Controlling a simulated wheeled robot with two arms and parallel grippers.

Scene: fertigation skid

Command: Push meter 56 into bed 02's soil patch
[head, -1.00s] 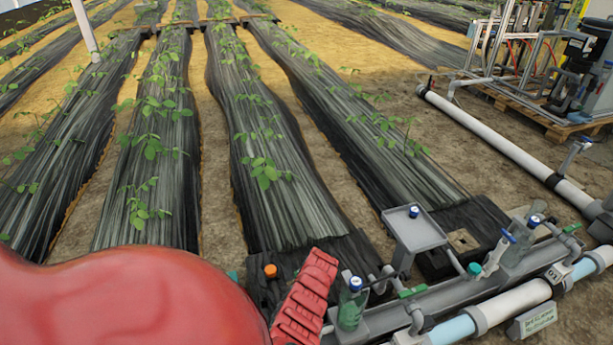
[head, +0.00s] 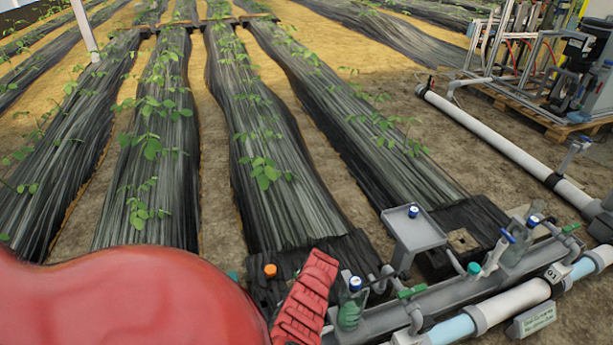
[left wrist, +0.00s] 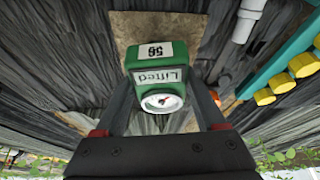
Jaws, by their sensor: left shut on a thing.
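Meter 56 (left wrist: 156,75) is a green block with a white "56" label, a "Lifted" label and a round white dial. In the left wrist view, my left gripper (left wrist: 157,100) is shut on it, a finger on each side. A brown soil patch (left wrist: 140,25) in the black mulch film shows behind the meter. I cannot tell whether the meter's lower end touches the soil. In the head view my red left arm covers the lower left, and meter, gripper and this patch are hidden or cannot be made out. My right gripper is not in view.
A grey rail with a bottle (head: 353,303), valves and a white pipe (head: 515,298) runs at lower right. A grey tray (head: 413,228) stands beside another soil patch (head: 462,241). Yellow caps (left wrist: 282,82) line a teal bar near the gripper.

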